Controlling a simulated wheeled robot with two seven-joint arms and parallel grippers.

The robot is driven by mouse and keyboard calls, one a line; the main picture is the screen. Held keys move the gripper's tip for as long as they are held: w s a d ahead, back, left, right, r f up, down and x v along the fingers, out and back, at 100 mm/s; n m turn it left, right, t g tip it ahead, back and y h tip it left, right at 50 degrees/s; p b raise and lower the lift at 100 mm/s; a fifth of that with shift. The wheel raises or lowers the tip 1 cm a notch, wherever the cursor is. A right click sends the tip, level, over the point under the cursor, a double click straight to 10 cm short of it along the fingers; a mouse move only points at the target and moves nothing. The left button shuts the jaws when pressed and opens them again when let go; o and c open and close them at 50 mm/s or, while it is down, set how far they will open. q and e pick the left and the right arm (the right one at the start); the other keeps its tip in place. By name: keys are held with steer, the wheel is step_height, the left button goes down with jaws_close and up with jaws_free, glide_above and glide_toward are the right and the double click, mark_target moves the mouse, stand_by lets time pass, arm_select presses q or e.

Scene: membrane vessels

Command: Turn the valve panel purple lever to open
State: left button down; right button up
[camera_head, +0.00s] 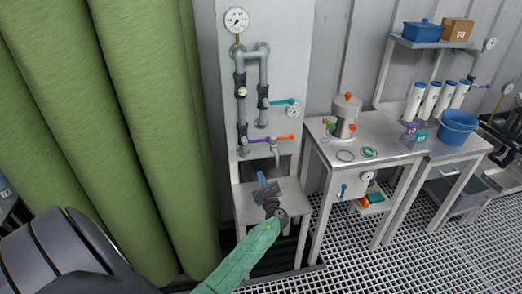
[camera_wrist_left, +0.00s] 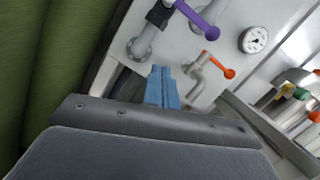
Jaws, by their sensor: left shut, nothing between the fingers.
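The valve panel (camera_head: 290,60) stands upright against the wall with grey pipes on it. Its purple lever (camera_head: 259,140) sits low on the panel and points right, roughly level, from a pipe fitting. In the left wrist view the purple lever (camera_wrist_left: 196,18) is at the top, slanting down to the right. My left gripper (camera_head: 262,177) has blue fingers, shut and empty, below the purple lever in the head view. In the left wrist view the shut fingers (camera_wrist_left: 162,84) point toward the panel, apart from the lever. My right gripper is not in view.
An orange lever (camera_head: 285,137) sits close right of the purple one, above a spout. A teal lever (camera_head: 281,102) and a gauge (camera_head: 293,110) are higher. A metal shelf (camera_head: 295,212) lies below the panel. Green cylinders (camera_head: 130,110) stand left; a steel table (camera_head: 390,163) stands right.

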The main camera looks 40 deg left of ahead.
mark_target(257, 141)
arm_select(q)
steer(key=w+a+r+m+t+p, duration=0.1)
steer(key=w+a+r+m+p, duration=0.4)
steer(key=w+a+r+p, duration=0.1)
steer(key=shift+w+r+m+t+h+p, duration=0.3)
steer(key=shift+w+r+h+p, duration=0.1)
steer(key=shift+w+r+p, duration=0.35)
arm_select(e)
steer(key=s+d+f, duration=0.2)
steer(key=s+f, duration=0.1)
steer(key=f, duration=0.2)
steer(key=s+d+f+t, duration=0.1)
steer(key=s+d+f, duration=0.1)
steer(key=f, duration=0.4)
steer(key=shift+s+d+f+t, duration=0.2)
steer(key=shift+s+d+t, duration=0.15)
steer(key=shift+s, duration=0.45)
arm_select(q)
steer(key=shift+f+b, duration=0.1)
steer(key=shift+b, duration=0.25)
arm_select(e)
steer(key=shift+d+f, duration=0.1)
